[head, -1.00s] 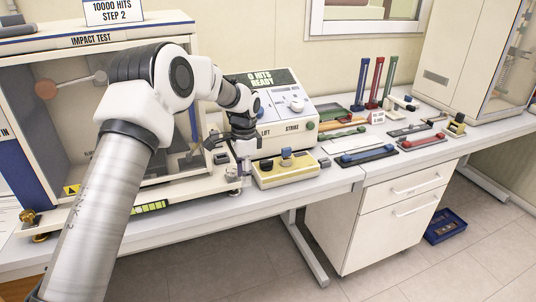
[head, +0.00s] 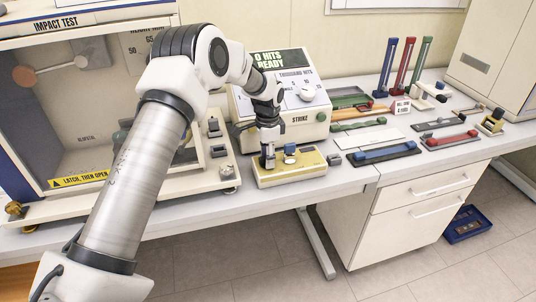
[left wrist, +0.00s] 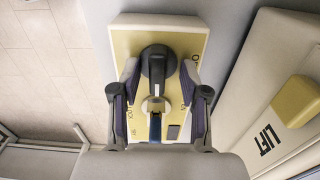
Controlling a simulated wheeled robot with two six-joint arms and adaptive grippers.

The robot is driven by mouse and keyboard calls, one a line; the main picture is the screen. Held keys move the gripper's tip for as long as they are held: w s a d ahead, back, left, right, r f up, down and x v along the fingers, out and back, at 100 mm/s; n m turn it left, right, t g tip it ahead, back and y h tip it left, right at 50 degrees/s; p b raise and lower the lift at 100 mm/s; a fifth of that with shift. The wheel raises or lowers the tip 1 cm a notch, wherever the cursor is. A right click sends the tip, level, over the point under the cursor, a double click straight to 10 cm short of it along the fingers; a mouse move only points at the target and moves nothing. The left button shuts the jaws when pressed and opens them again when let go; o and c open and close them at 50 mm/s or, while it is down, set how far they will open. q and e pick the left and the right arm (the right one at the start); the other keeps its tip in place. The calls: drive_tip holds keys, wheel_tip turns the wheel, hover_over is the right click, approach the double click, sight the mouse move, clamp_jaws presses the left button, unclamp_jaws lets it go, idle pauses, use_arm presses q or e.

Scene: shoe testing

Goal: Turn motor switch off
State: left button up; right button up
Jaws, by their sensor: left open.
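A yellow switch box (head: 296,177) sits at the front of the bench, below the white control unit. In the left wrist view the box (left wrist: 186,40) carries a black rotary knob (left wrist: 157,62), with a pale round part and a blue part below it. Small printed labels beside the knob are only partly readable. My left gripper (head: 268,158) points down over the left part of the box. In the left wrist view its open fingers (left wrist: 158,85) stand either side of the knob, with visible gaps. My right gripper is not in view.
The control unit (head: 318,122) with a STRIKE label stands close behind the box. The impact test cabinet (head: 85,22) is at left. Flat trays, including a blue-topped one (head: 385,153), lie to the right. Blue, red and green posts (head: 404,68) stand behind them.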

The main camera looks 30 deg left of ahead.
use_arm(q)
drive_tip(key=shift+s+r, duration=0.35)
drive_tip(key=shift+s, duration=0.1)
clamp_jaws()
drive_tip(key=shift+w+a+f, duration=0.1)
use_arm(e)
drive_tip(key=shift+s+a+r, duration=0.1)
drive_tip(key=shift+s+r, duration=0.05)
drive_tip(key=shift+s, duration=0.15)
use_arm(q)
drive_tip(key=shift+n, duration=0.3)
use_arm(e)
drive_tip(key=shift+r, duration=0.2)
use_arm(q)
drive_tip(key=n+p, duration=0.2)
drive_tip(key=n, duration=0.1)
drive_tip(key=n+p, duration=0.2)
drive_tip(key=n, duration=0.2)
drive_tip(key=shift+n, duration=0.3)
drive_tip(key=n+p, duration=0.1)
drive_tip(key=n, duration=0.4)
drive_tip(key=shift+p, duration=0.35)
drive_tip(key=n+p, duration=0.1)
drive_tip(key=n, duration=0.3)
drive_tip(key=shift+n, duration=0.3)
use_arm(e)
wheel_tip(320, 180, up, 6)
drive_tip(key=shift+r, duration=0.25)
